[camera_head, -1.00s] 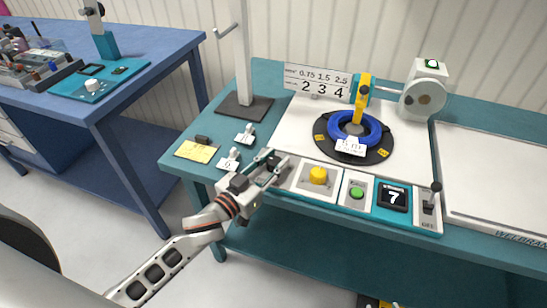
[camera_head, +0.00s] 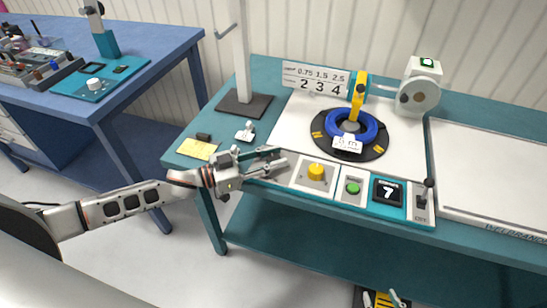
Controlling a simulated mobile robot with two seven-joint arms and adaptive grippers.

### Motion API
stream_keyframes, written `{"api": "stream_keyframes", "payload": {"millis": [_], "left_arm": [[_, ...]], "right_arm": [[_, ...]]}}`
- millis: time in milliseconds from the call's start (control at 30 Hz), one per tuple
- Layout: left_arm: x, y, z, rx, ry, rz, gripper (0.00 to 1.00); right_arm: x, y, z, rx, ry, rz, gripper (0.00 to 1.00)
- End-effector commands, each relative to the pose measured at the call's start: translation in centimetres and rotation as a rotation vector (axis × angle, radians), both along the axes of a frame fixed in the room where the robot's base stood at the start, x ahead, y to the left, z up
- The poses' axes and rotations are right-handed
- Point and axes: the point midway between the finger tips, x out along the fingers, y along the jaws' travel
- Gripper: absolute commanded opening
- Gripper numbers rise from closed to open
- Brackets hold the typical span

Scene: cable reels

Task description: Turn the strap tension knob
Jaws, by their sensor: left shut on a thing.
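My right gripper is not in view.
A green button (camera_head: 353,188), a display reading 7 (camera_head: 388,190) and a lever (camera_head: 421,199) sit right of the yellow knob. Behind are a blue cable coil (camera_head: 367,125) on a black turntable and an upright post (camera_head: 240,60). A yellow note (camera_head: 198,149) lies left.

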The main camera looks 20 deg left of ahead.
Motion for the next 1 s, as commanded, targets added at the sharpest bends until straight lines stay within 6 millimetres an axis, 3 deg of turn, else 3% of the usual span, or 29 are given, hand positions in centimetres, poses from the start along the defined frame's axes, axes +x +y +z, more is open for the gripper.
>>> {"api": "stream_keyframes", "payload": {"millis": [433, 467, 500, 533, 867, 1000], "left_arm": [[0.07, 0.01, 0.03, 0.001, -0.002, -0.008, 0.05], [0.06, 0.01, 0.03, 0.001, -0.002, -0.008, 0.32], [0.06, 0.01, 0.03, 0.001, -0.002, -0.008, 0.42], [0.05, 0.00, 0.03, 0.001, -0.002, -0.008, 0.44], [-0.04, 0.05, 0.00, 0.001, -0.001, -0.008, 0.44], [-0.72, 0.94, -0.09, 0.001, 0.002, -0.008, 0.44]], "right_arm": [[-0.18, -0.04, -0.32, -0.001, 0.006, 0.000, 0.40], [-0.18, -0.04, -0.32, -0.001, 0.006, 0.000, 0.40], [-0.19, -0.04, -0.31, -0.001, 0.006, 0.000, 0.40], [-0.19, -0.04, -0.32, -0.001, 0.006, 0.000, 0.40], [-0.18, -0.09, -0.13, -0.001, 0.004, 0.000, 0.40], [-0.17, -0.06, -0.16, -0.001, 0.004, 0.000, 0.40]]}}
